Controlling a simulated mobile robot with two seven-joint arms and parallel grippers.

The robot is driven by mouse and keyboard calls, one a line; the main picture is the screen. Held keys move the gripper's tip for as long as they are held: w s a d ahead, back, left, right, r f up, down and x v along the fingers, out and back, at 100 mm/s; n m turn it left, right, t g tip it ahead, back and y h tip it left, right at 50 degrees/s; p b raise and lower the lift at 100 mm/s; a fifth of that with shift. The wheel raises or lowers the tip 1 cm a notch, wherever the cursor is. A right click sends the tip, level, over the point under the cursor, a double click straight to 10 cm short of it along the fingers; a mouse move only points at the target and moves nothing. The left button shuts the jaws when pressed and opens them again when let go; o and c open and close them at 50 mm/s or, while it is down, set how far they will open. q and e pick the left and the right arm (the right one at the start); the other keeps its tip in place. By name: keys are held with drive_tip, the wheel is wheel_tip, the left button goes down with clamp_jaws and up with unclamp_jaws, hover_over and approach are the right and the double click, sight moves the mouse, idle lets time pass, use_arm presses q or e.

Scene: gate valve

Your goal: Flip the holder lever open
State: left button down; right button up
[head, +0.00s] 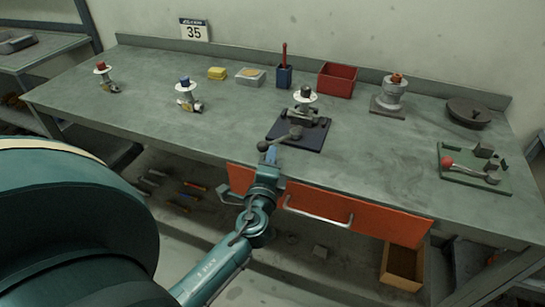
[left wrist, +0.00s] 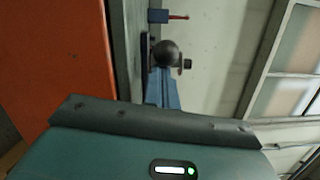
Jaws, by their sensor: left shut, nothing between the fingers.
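The holder stands on a dark blue plate (head: 318,137) near the front middle of the bench. A part with a white disc and dark knob (head: 307,92) sits in it. The holder lever (head: 281,140) points left and toward the front edge, ending in a dark ball (head: 262,146). My left gripper (head: 269,156) is shut and empty, just in front of the ball at the bench edge. In the left wrist view a dark ball (left wrist: 166,53) shows just beyond the shut fingers (left wrist: 162,88). I cannot tell whether they touch. My right gripper is not in view.
An orange drawer front (head: 360,214) with metal handles lies below the bench edge. A green plate (head: 482,178) with a red-ball lever is at right. Two valve parts (head: 187,95) (head: 106,78) stand at left. A red bin (head: 337,79) is behind.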

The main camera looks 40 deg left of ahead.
sight(257, 155)
use_arm(q)
drive_tip(key=shift+a+m+t+h, duration=0.4)
drive_tip(key=shift+a+m+h, duration=0.3)
drive_tip(key=shift+a+h, duration=0.2)
drive_tip(key=shift+w+a+m+t+h+b, duration=0.2)
drive_tip(key=shift+a+m+h, duration=0.35)
drive_tip(key=shift+h, duration=0.3)
drive_tip(key=shift+w+a+m+t+h+b, duration=0.1)
drive_tip(key=shift+a+m+t+h, duration=0.1)
drive_tip(key=shift+a+m+h, duration=0.5)
drive_tip(key=shift+w+a, duration=0.25)
drive_tip(key=shift+a, duration=0.25)
